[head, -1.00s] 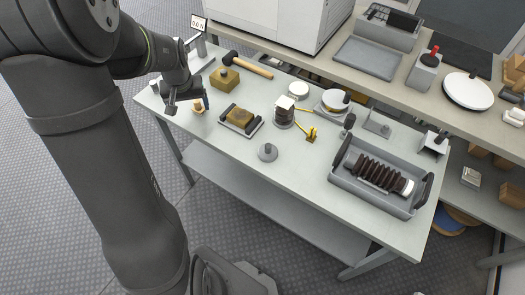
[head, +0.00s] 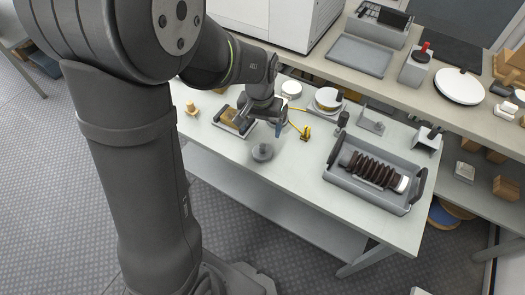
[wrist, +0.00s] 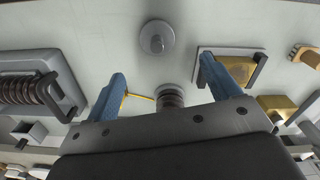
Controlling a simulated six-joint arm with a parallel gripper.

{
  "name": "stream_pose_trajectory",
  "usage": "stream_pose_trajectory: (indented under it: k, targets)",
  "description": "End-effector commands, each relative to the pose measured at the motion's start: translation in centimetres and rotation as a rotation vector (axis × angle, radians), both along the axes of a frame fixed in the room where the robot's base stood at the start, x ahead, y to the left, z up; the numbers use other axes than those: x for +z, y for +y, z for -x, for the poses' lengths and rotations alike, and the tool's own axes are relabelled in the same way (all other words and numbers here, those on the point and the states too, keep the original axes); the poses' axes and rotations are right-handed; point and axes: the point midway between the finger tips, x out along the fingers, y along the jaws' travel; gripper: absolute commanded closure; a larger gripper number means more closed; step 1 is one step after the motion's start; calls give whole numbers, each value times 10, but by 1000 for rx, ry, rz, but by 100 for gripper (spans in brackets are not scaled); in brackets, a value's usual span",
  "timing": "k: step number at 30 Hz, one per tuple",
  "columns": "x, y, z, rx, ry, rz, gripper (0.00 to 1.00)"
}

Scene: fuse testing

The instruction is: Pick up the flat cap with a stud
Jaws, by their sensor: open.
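The flat cap with a stud is a grey disc with a short upright post (head: 262,152). It lies on the pale table near its front edge, and it also shows at the top middle of the wrist view (wrist: 157,37). My gripper (head: 262,118) is above the table, just behind the cap in the head view. My gripper hides the ribbed brown stack in the head view; part of that stack (wrist: 170,97) shows in the wrist view.
A grey tray with a ribbed insulator (head: 372,175) stands at the right. A framed brass block (head: 232,120) is left of the gripper. A small yellow piece (head: 305,133) sits right of the cap. The table around the cap is clear.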

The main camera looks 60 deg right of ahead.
Motion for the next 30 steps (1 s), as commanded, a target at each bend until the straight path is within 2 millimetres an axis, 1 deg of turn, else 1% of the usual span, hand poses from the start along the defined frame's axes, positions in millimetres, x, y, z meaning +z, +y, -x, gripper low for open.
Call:
stream_pose_trajectory:
  k: [1, 3, 7, 16, 24, 27, 30]
  targets:
    - [-13, 1, 0, 0, 1, -5, 18]
    - [-27, 1, 0, 1, 1, -4, 18]
    - [-48, 0, 0, 1, 1, -2, 18]
    - [-69, -1, 1, 0, 1, -2, 18]
    - [-104, -4, 5, 2, -1, 0, 18]
    - [-110, -4, 5, 3, -1, 2, 18]
    - [-112, -4, 5, 3, -3, 3, 18]
